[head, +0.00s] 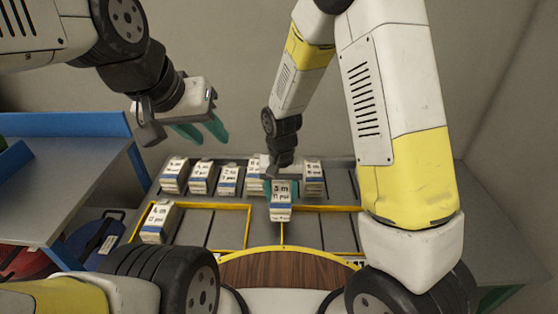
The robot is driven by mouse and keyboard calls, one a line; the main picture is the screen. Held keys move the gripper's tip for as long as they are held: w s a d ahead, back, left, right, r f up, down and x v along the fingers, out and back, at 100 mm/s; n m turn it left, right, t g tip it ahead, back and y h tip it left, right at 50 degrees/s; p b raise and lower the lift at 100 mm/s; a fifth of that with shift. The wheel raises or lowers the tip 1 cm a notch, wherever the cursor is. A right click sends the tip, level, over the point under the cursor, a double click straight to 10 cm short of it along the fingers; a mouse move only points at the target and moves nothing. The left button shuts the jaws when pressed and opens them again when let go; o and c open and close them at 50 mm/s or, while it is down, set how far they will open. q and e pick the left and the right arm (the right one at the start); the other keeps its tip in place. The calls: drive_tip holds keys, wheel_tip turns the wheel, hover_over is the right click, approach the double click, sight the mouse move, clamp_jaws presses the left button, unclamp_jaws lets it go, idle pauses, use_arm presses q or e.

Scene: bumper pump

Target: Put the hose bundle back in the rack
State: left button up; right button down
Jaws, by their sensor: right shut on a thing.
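My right gripper (281,187) is shut on a white, blue-banded labelled block (281,207), which I take to be the hose bundle; its label reads "3 m". The block is upright, over the middle of the grey rack (341,184), in front of its back row. Whether it touches the rack is unclear. Similar blocks stand in the back row: several to the left (201,177) and one to the right (313,178). The gripper hides the back row behind it. My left gripper (204,133) is open and empty, above and behind the rack's left end.
Another labelled block (158,222) stands at the left of the yellow-framed front area (228,228), otherwise mostly bare. A blue-edged shelf (60,178) is at the left, with red and blue round items (97,238) below it. A brown wooden surface (285,271) lies nearest me.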

drive_tip(key=w, duration=0.4)
drive_tip(key=w+f, duration=0.1)
drive_tip(key=w, duration=0.4)
drive_tip(key=w+d, duration=0.1)
drive_tip(key=w, duration=0.4)
drive_tip(key=shift+w+f, duration=0.1)
drive_tip(key=shift+f, duration=1.85)
drive_tip(key=shift+f, duration=0.1)
drive_tip(key=c, duration=0.6)
unclamp_jaws()
wheel_tip(320, 180, up, 12)
drive_tip(key=s+d+r+t+y, duration=0.1)
drive_tip(key=s+d+r, duration=0.35)
drive_tip(key=r, duration=0.35)
drive_tip(key=s+d+r+t+y, duration=0.1)
drive_tip(key=s+d+r, duration=0.35)
drive_tip(key=r, duration=0.35)
drive_tip(key=shift+s+d+r+n+t, duration=0.1)
drive_tip(key=shift+s+d+r+t, duration=0.7)
drive_tip(key=shift+s, duration=2.25)
drive_tip(key=shift+s+d+r+n+t, duration=0.1)
drive_tip(key=shift+s+d+r+t, duration=0.7)
drive_tip(key=shift+s, duration=2.25)
drive_tip(key=shift+s+d+r+n+t, duration=0.1)
drive_tip(key=shift+s+d+r+t, duration=0.7)
drive_tip(key=shift+s, duration=2.25)
